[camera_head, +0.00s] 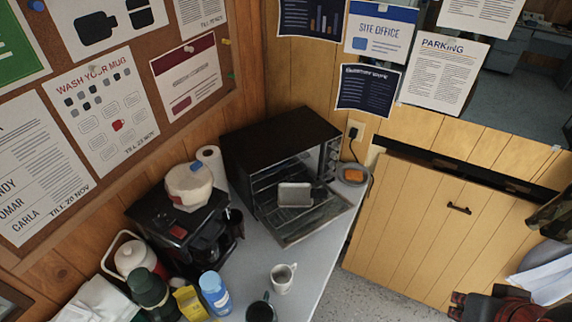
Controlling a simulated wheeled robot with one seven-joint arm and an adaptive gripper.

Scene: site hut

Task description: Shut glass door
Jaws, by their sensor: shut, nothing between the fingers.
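The glass door (310,222) belongs to a black toaster oven (275,138) on the counter. The door is hinged along the oven's lower front edge and hangs open, lowered outward over the counter. Wire racks show inside the open oven. A small pale grey, box-like thing (295,195) shows at the oven's opening, above the door; I cannot tell whether it rests on the door or on a rack. My gripper is not in view.
A mug (283,278) stands in front of the door, with a dark mug (261,309) nearer. A coffee maker (190,222) stands left of the oven. An orange item on a small dish (353,175) lies right of it. Floor (350,295) is bare beyond the counter edge.

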